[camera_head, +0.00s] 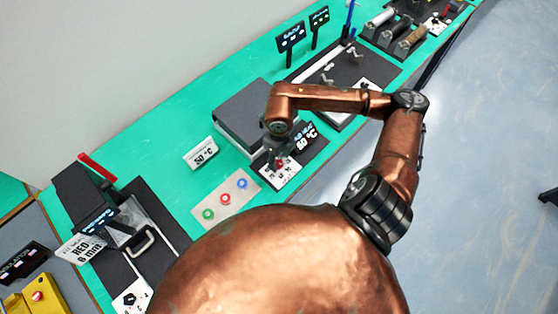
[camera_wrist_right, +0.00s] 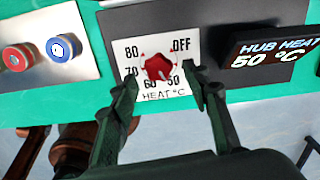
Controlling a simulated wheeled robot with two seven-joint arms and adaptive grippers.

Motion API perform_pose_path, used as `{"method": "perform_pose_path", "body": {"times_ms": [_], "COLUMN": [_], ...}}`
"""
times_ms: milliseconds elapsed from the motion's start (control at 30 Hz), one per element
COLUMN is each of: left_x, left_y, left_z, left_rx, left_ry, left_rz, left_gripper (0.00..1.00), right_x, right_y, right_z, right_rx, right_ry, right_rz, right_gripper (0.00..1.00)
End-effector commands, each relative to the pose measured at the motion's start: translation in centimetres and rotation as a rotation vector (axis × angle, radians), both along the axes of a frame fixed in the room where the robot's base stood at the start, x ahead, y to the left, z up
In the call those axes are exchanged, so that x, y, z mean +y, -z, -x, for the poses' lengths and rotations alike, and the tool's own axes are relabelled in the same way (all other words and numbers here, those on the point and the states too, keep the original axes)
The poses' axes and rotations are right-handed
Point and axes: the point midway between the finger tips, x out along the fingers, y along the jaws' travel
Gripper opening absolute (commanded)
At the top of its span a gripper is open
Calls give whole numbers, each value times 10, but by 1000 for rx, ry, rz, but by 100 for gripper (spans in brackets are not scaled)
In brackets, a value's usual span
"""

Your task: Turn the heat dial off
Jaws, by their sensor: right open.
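The heat dial is a red knob (camera_wrist_right: 158,67) on a white scale plate (camera_wrist_right: 183,90) marked OFF, 50, 60, 70, 80 and HEAT °C. I cannot tell for certain which mark the knob points to. My right gripper (camera_wrist_right: 160,92) is open, with one finger on each side of the plate's lower part, around the knob and apart from it. In the head view my right gripper (camera_head: 278,158) is over the plate (camera_head: 281,174) and hides part of the dial. A display (camera_wrist_right: 270,50) beside the dial reads HUB HEAT 50 °C. My left gripper is not in view.
A panel with green, red and blue buttons (camera_head: 226,198) lies left of the dial. Further stations lie at both ends.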

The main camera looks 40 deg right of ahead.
Motion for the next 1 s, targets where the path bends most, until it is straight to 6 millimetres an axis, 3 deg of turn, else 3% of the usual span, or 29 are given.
{"method": "perform_pose_path", "body": {"times_ms": [200, 500, 1000], "left_x": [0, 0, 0], "left_y": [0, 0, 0], "left_z": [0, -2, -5], "left_rx": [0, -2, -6], "left_ry": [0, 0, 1], "left_rz": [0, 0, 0], "left_gripper": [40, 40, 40], "right_x": [0, 0, 1], "right_y": [19, 21, 20], "right_z": [0, 0, 0], "right_rx": [-1, -1, -2], "right_ry": [2, 1, 1], "right_rz": [-1, -2, -2], "right_gripper": [43, 43, 8]}}
